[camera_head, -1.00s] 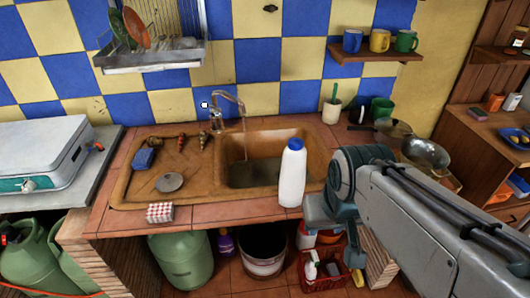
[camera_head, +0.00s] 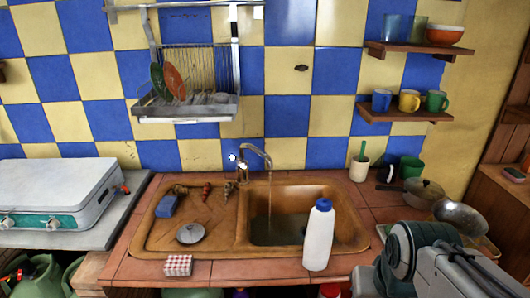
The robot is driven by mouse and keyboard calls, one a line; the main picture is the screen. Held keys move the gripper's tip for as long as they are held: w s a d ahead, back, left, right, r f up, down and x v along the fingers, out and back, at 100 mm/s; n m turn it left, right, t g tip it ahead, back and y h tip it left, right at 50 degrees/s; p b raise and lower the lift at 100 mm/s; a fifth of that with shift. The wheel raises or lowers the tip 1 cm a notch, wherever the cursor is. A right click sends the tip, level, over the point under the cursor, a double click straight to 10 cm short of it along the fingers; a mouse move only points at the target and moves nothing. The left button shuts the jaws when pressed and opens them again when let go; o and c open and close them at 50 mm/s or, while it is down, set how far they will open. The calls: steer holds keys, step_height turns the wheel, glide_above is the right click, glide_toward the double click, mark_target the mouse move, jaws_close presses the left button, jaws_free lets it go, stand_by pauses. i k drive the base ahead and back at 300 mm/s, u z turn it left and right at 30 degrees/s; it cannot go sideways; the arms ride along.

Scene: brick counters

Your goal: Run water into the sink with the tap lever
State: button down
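The tap (camera_head: 257,151) rises from the back edge of the brown sink (camera_head: 335,200), its curved spout over the basin. A thin stream of water (camera_head: 269,198) falls from the spout into the basin. The tap lever (camera_head: 240,163) seems to be at the left of the tap's base, with small white spots there; its exact position is too small to tell. Dark water or shadow covers the basin floor. My arm shows at the lower right, apart from the tap. My gripper's fingers are not in the picture.
A white bottle with a blue cap (camera_head: 318,236) stands at the basin's front edge. A sponge (camera_head: 167,206) and a metal disc (camera_head: 190,233) lie on the drainboard. A dish rack (camera_head: 187,112) hangs above. Pans (camera_head: 460,216) and cups (camera_head: 411,167) stand at the right.

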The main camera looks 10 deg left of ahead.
mark_target(240, 161)
steer(key=z, duration=1.65)
steer(key=k, duration=0.95)
steer(key=u, duration=1.95)
steer(key=i, duration=0.2)
